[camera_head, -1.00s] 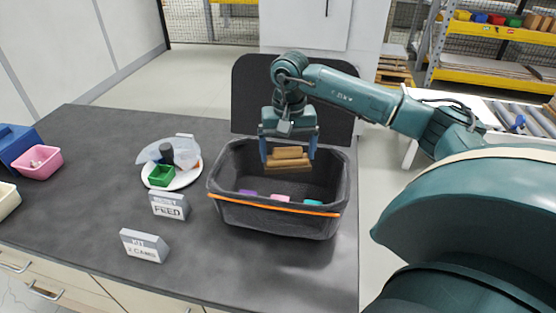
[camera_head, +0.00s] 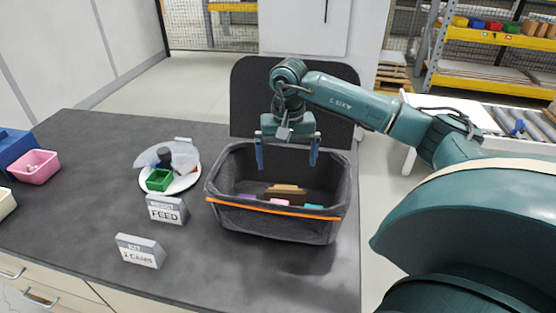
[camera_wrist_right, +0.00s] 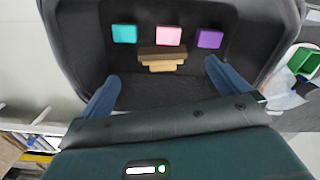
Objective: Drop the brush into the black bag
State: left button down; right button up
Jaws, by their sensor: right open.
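The black bag (camera_head: 280,221), with an orange stripe on its front, stands open on the dark table. The wooden brush (camera_head: 286,192) lies inside it, and it also shows on the bag's floor in the right wrist view (camera_wrist_right: 162,56). My right gripper (camera_head: 287,164) is open and empty above the bag's opening, with its blue fingers apart. In the right wrist view its fingers (camera_wrist_right: 160,80) stand either side of the brush, clear of it. My left gripper is not in view.
Purple (camera_wrist_right: 209,38), pink (camera_wrist_right: 168,36) and teal (camera_wrist_right: 124,34) blocks lie in the bag beside the brush. A white plate (camera_head: 184,186) with a green box stands left of the bag. Two grey signs (camera_head: 140,251) stand in front. A dark panel (camera_head: 243,95) rises behind the bag.

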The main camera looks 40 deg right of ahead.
notch_tip(320, 180, up, 12)
dwell(0.6)
jog(key=shift+s+a, duration=0.1)
